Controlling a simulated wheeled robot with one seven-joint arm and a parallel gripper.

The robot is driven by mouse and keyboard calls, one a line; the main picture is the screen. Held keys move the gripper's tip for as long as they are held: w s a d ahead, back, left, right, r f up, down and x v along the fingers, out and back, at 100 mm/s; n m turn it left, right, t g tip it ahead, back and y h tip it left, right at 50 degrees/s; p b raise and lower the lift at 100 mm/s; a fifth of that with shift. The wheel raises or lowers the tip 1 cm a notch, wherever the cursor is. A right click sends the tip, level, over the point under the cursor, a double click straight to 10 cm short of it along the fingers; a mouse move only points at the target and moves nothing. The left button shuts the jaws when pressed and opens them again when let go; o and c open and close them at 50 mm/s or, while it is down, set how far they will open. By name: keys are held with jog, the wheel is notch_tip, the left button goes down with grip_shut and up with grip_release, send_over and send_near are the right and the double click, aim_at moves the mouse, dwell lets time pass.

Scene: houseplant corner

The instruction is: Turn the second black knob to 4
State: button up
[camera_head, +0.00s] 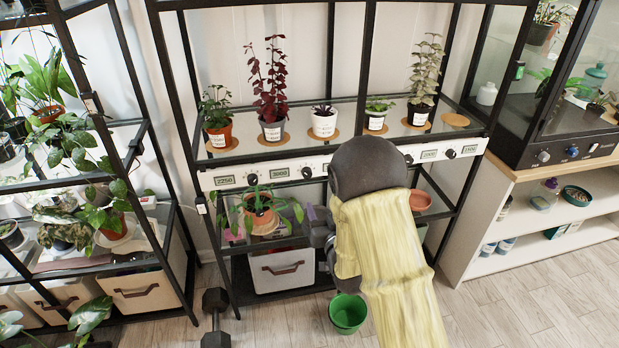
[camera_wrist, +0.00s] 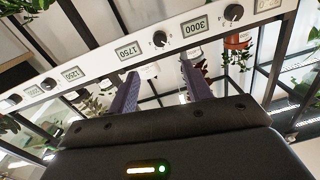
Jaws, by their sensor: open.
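A white panel (camera_head: 225,181) with number displays and black knobs runs along the front of the middle rack. The second black knob (camera_head: 306,172), beside the 3000 display, also shows in the wrist view (camera_wrist: 160,39) between the 3000 and 1750 displays. Its setting is too small to read. My gripper (camera_head: 314,213) is open and empty, below the panel. In the wrist view my two purple fingers (camera_wrist: 158,71) point toward this knob, one to each side of it, seemingly apart from it. My arm hides the panel's middle in the head view.
The first knob (camera_head: 252,178) is to the left; two others (camera_head: 408,158) (camera_head: 450,153) are to the right. Potted plants stand on the glass shelf above. A potted plant (camera_head: 258,203) sits below the panel. A green bucket (camera_head: 347,313) and a dumbbell (camera_head: 215,318) are on the floor.

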aim_at(308, 175)
jog(key=x, duration=1.3)
jog(key=shift+w+d+p, duration=0.1)
jog(key=shift+w+p, duration=0.15)
jog(key=shift+p, duration=0.1)
jog(key=shift+w+a, duration=0.15)
jog(key=shift+a, duration=0.2)
jog(key=shift+d, duration=0.1)
jog(key=c, duration=1)
